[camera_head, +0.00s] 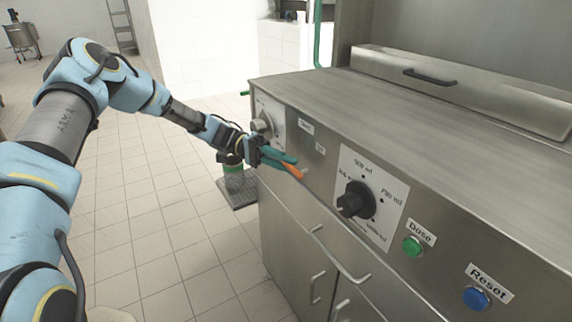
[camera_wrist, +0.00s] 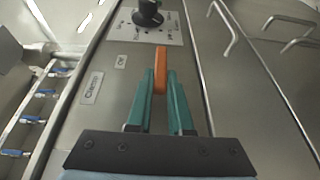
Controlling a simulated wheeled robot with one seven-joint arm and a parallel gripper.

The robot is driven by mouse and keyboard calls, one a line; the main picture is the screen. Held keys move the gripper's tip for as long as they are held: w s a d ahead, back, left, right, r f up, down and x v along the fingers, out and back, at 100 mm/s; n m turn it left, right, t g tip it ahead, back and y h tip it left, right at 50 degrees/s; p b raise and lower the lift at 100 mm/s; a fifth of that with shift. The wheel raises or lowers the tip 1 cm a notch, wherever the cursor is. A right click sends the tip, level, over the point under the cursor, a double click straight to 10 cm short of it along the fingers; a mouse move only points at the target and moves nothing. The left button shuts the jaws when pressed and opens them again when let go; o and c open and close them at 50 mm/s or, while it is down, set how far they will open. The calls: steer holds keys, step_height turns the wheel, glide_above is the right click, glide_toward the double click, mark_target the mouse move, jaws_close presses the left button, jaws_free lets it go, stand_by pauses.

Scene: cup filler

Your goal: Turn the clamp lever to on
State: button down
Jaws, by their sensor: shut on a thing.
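My gripper (camera_head: 272,158) has teal fingers and is at the lever. In the wrist view its fingers (camera_wrist: 160,92) lie on either side of the orange handle, shut on it. A label reading "Clamp" (camera_wrist: 92,88) and a small "On" label (camera_wrist: 120,61) are on the panel beside the lever. The lever's pivot is hidden by my gripper.
A black volume dial (camera_head: 356,200), a green Dose button (camera_head: 413,246) and a blue Reset button (camera_head: 475,298) are to the right. Another knob (camera_head: 262,124) is to the left. Drawer and door handles (camera_head: 340,262) stick out below. The tiled floor at left is open.

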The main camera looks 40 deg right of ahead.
steer(key=shift+f, duration=0.1)
stand_by(0.5)
steer(key=c, duration=0.8)
jaws_free()
step_height(320, 180, up, 10)
steer(key=shift+b, duration=0.55)
